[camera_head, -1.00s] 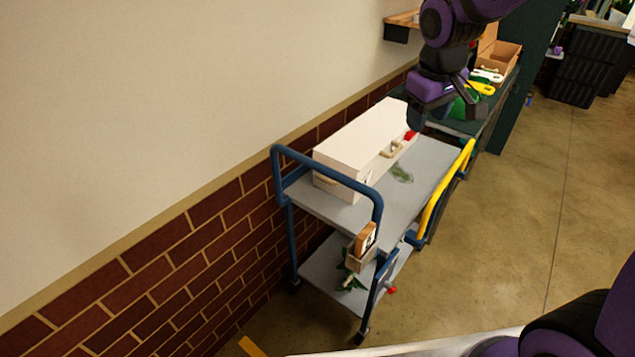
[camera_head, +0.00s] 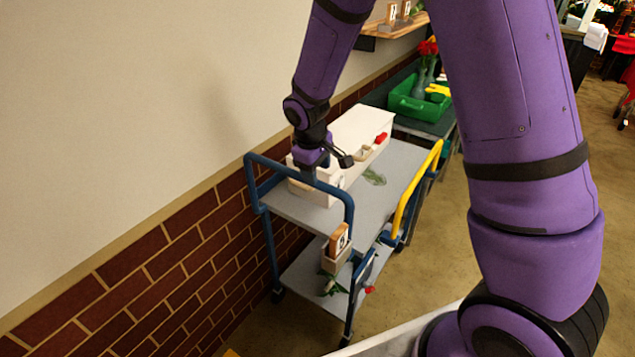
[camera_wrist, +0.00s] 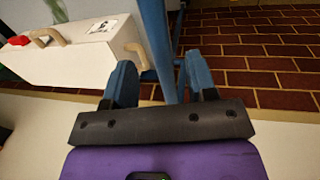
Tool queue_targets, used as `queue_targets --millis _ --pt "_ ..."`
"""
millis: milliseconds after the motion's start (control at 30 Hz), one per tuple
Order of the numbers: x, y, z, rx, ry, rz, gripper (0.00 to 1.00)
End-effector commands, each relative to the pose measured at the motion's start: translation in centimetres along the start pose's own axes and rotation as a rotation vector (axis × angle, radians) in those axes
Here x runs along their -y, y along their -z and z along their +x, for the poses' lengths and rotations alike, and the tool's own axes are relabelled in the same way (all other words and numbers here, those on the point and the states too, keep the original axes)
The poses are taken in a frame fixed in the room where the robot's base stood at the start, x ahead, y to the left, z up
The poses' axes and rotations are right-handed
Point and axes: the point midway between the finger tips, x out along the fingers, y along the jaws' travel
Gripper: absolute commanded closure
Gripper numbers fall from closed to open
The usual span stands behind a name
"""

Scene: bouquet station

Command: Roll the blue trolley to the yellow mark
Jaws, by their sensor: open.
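The blue trolley (camera_head: 287,206) stands along the brick wall, with grey shelves and a blue tubular push handle (camera_head: 349,212) at its near end. My gripper (camera_head: 325,169) is over the near end of the top shelf, close behind that handle. In the wrist view my open gripper (camera_wrist: 160,86) has a blue tube (camera_wrist: 157,40) showing between its two fingers; I cannot tell whether they touch it. A small piece of the yellow mark (camera_head: 231,353) shows on the floor at the bottom edge, mostly cut off.
A white case (camera_head: 356,133) lies on the top shelf; it also shows in the wrist view (camera_wrist: 85,60). A green crate (camera_head: 418,103) stands beyond. Floor at right is open.

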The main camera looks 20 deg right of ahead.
Motion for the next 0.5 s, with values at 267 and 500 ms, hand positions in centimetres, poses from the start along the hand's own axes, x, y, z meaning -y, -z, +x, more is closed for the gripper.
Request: queue_targets --millis 267,500 --pt "0.0 0.0 4.0 0.002 0.001 0.001 0.48" --pt "0.0 0.0 5.0 0.0 0.0 0.001 0.48"
